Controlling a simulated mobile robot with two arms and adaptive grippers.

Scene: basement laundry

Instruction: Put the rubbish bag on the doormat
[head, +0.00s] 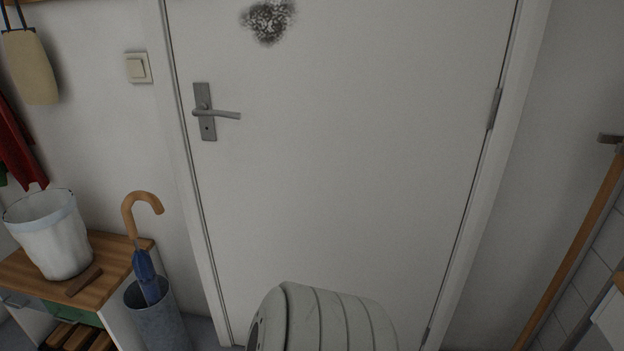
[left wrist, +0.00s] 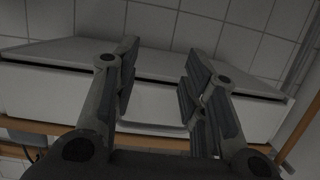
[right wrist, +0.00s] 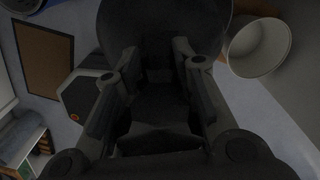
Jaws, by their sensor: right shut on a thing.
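The rubbish bag (right wrist: 165,22) shows in the right wrist view as a dark, rounded mass at the top middle. My right gripper (right wrist: 155,60) is shut on it; the exact grip is too dark to make out. The doormat (right wrist: 44,62) is a brown rectangle with a dark border, lying on the floor at the upper left of that view, apart from the bag. My left gripper (left wrist: 160,65) is open and empty in the left wrist view, in front of a white surface. Neither gripper, nor the bag or doormat, shows in the head view.
A closed white door (head: 340,130) fills the head view. A bench (head: 105,265) with a white bin (head: 50,235) and an umbrella stand (head: 158,315) are at left. A broom handle (head: 570,255) leans at right. A pale container (right wrist: 258,48) stands at right in the right wrist view.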

